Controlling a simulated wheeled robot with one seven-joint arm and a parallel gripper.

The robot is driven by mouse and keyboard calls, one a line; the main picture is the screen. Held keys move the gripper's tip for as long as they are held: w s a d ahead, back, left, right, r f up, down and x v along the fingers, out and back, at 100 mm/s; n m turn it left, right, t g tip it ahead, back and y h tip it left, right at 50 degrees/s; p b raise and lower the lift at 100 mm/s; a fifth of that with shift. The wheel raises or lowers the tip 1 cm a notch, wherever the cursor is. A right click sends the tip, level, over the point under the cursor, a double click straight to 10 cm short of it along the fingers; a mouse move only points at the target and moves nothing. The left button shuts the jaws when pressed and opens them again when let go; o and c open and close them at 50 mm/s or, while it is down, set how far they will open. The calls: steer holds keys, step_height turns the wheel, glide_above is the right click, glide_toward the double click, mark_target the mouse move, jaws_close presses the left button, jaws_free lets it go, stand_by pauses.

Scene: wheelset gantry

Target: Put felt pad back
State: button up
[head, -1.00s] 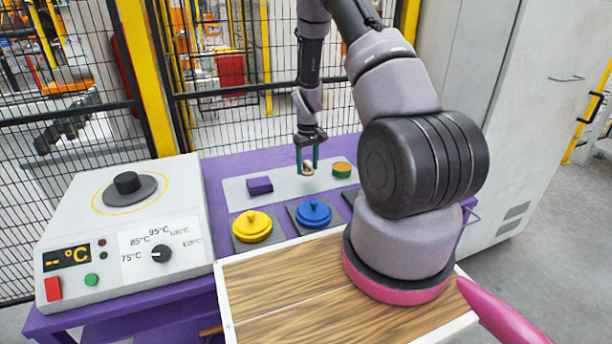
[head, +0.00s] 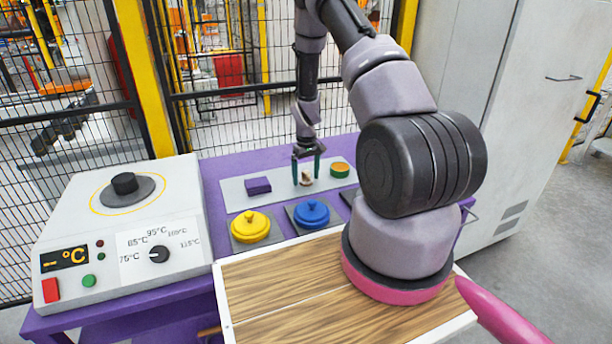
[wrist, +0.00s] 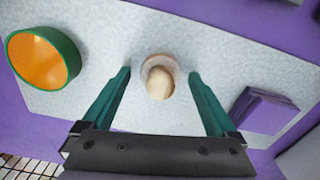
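A pale disc with a rounded wooden knob, possibly the felt pad, stands on the light grey strip (head: 230,198) at the back of the purple table. The knob (head: 306,179) also shows in the wrist view (wrist: 160,83), with the pale disc (wrist: 158,62) around its base. My gripper (head: 306,177) is over it, with one green finger on each side. In the wrist view my gripper (wrist: 160,85) is open, with a clear gap between each finger and the knob.
A purple block (head: 258,186) lies left of the knob, and a round green tin with an orange top (head: 340,170) stands right. Yellow (head: 250,227) and blue (head: 311,213) lidded pots stand in front. A white control box (head: 125,225) is at left.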

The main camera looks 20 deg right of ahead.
step_height(320, 180, up, 12)
steer(key=r, duration=0.1)
step_height(320, 180, up, 12)
steer(key=m+t, duration=0.1)
steer(key=t, duration=0.1)
glide_above(306, 172)
steer(key=s+a, duration=0.2)
steer(key=s+a+r+m+t+y, duration=0.1)
steer(key=s+r, duration=0.2)
steer(key=r, duration=0.3)
steer(key=s+a+r+m, duration=0.1)
steer(key=s+a+r, duration=0.15)
steer(key=r, duration=0.35)
steer(key=s+a+r+m+t, duration=0.1)
steer(key=s+r, duration=0.3)
steer(key=s, duration=0.3)
steer(key=s+a+r+m+t, duration=0.1)
steer(key=s+r, duration=0.3)
steer(key=s, duration=0.3)
steer(key=s+a+r+m+t+y, duration=0.1)
steer(key=s+a+r+t, duration=0.1)
steer(key=s+r, duration=0.2)
steer(key=s, duration=0.3)
